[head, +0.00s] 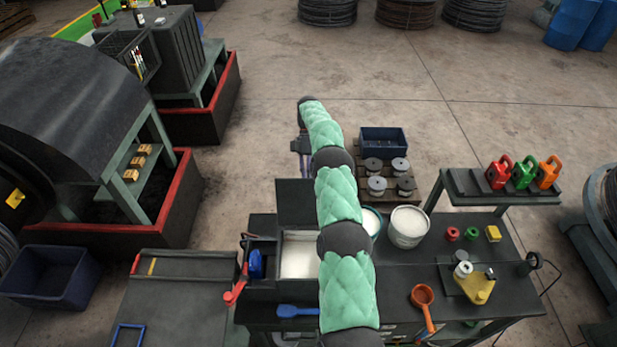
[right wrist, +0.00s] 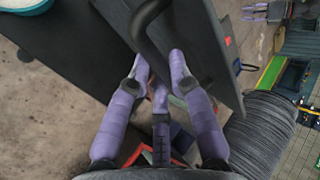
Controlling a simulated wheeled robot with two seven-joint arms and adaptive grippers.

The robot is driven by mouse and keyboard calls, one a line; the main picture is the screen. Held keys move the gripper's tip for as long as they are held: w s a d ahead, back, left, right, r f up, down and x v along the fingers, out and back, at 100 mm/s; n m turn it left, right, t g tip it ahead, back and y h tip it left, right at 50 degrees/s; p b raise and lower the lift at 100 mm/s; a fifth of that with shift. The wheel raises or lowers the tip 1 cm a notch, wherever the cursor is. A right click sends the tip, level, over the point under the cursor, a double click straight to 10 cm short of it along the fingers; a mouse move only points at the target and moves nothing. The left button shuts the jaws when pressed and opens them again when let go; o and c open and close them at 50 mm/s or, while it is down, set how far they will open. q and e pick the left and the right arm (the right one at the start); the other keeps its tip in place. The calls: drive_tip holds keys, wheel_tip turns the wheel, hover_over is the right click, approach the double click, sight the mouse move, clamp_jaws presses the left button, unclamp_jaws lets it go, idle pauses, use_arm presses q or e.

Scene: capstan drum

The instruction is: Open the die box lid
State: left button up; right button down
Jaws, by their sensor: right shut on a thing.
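The die box (head: 262,292) stands on the dark bench, with pale powder (head: 298,256) showing in its open top. Its dark lid (head: 296,203) stands raised at the box's far side; it looks like the dark panel in the right wrist view (right wrist: 215,50). My right arm crosses the head view and hides the box's right side. My right gripper (head: 303,172) is at the lid's far edge. In the right wrist view its purple fingers (right wrist: 157,68) are closed around a dark curved handle (right wrist: 150,28) beside the panel. My left gripper is not in view.
A red lever (head: 235,292) and a blue object (head: 256,264) are at the box's left. A blue scoop (head: 297,311) lies in front. Spools (head: 376,186) sit behind the bench.

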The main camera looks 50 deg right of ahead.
drive_tip(key=shift+s+a+f, duration=0.1)
drive_tip(key=shift+f, duration=0.65)
drive_tip(key=c, duration=1.1)
unclamp_jaws()
drive_tip(key=shift+w+d+r, duration=0.2)
drive_tip(key=shift+r, duration=0.1)
